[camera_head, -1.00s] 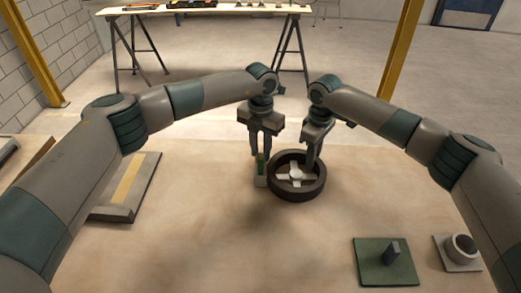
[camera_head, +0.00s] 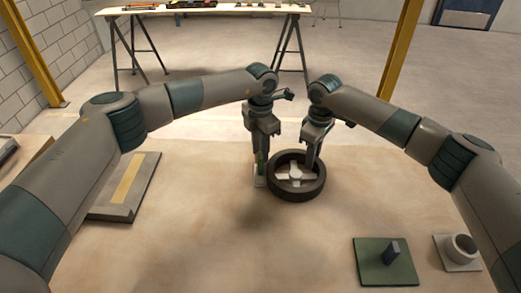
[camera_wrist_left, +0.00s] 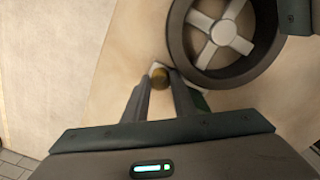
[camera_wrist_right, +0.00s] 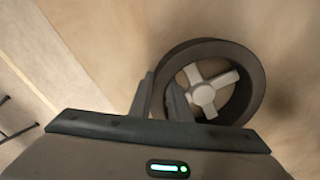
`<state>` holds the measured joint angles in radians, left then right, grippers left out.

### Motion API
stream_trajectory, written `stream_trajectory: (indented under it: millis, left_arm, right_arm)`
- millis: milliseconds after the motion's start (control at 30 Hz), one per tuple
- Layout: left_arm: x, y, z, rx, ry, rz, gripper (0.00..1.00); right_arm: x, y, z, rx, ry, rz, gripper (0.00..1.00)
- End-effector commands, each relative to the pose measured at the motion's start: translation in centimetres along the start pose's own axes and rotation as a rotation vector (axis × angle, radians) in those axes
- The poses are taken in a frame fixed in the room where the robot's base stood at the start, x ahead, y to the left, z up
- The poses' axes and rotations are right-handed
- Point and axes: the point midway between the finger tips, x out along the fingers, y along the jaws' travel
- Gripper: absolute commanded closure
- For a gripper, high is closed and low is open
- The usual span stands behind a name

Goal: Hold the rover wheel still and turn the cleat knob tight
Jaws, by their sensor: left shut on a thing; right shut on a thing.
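The rover wheel (camera_head: 275,186), a dark ring with pale spokes and hub, lies flat on the sandy surface; it also shows in the left wrist view (camera_wrist_left: 181,55) and the right wrist view (camera_wrist_right: 256,82). My right gripper (camera_head: 311,165) is shut on the wheel's rim, one finger on each side in the right wrist view (camera_wrist_right: 160,98). The cleat (camera_head: 260,180), a small pale block with a green part, stands just left of the wheel. Its brassy knob (camera_wrist_left: 160,76) shows between the fingers of my left gripper (camera_wrist_left: 161,88), which is shut on it from above.
A green plate with a dark upright block (camera_head: 372,262) and a grey cup-like part on a square base (camera_head: 445,262) lie at the front right. A grey slab with a yellow strip (camera_head: 110,212) lies at the left. The front middle is clear.

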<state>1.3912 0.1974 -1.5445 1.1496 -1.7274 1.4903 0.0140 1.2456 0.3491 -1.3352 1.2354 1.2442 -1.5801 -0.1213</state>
Motion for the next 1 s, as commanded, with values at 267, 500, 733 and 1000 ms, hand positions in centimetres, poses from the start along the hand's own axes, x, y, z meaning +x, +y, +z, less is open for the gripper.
stream_trajectory:
  millis: [267,500,733,1000]
  left_arm:
    - [-0.07,0.21,-0.09,-0.004,0.001,0.003,0.68]
    - [-0.03,0.11,-0.05,-0.004,0.001,0.001,0.68]
    - [-0.01,0.06,-0.03,-0.051,0.000,0.001,0.68]
    - [0.03,0.05,-0.03,-0.229,0.000,0.000,0.68]
  right_arm:
    - [0.05,0.08,0.16,0.001,-0.004,0.000,1.00]
    - [0.04,0.04,0.10,0.000,-0.003,0.000,1.00]
    - [0.02,0.01,0.06,0.000,-0.002,0.000,1.00]
    - [0.01,-0.02,0.02,0.000,-0.001,-0.001,1.00]
